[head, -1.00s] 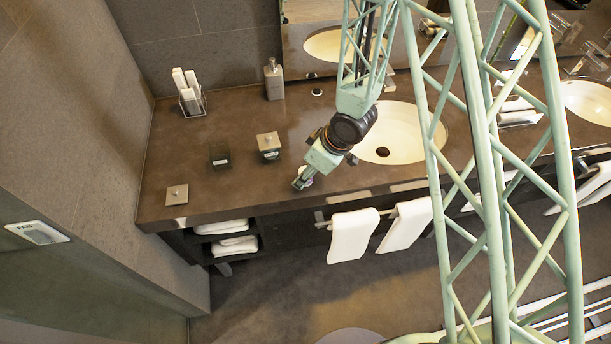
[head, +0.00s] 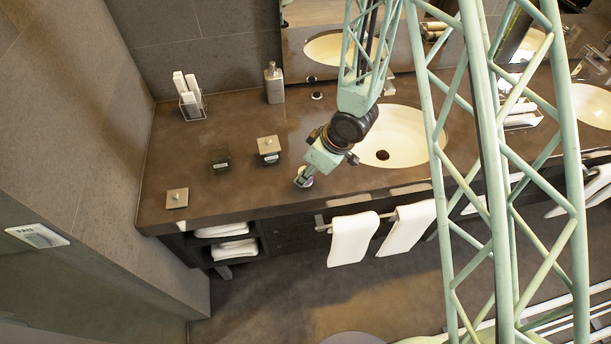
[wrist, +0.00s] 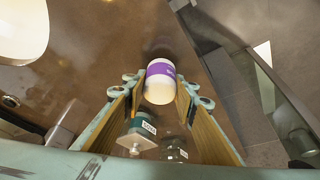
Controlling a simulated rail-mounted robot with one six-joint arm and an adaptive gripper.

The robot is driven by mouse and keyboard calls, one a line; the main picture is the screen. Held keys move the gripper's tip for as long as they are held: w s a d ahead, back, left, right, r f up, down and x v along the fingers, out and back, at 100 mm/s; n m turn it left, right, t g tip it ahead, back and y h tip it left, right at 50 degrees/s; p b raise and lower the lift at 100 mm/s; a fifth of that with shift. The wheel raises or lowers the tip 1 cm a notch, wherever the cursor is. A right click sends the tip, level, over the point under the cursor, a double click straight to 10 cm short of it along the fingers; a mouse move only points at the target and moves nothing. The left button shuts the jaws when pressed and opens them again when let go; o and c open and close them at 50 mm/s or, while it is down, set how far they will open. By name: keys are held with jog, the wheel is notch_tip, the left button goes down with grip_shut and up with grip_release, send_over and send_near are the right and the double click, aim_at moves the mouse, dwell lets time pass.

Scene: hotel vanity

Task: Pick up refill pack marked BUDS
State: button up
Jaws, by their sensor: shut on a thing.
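The refill pack (wrist: 160,82) is a small white cylinder with a purple label band in the wrist view; the lettering is too small to read. My gripper (wrist: 158,90) has a finger on each side of it and is shut on it. In the head view my gripper (head: 303,181) points down near the front edge of the counter, right of the jars. There the pack (head: 309,181) is mostly hidden by the fingers. I cannot tell whether it touches the counter.
On the dark counter (head: 235,195) stand a lidded jar (head: 268,146), an open dark jar (head: 220,159) and a loose square lid (head: 177,198). A soap dispenser (head: 274,85) and a holder with white rolls (head: 190,100) are behind. A sink (head: 405,140) lies to the right.

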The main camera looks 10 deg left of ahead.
jog(key=shift+r+p, duration=0.95)
jog(key=shift+r, duration=3.15)
jog(key=shift+a, duration=0.15)
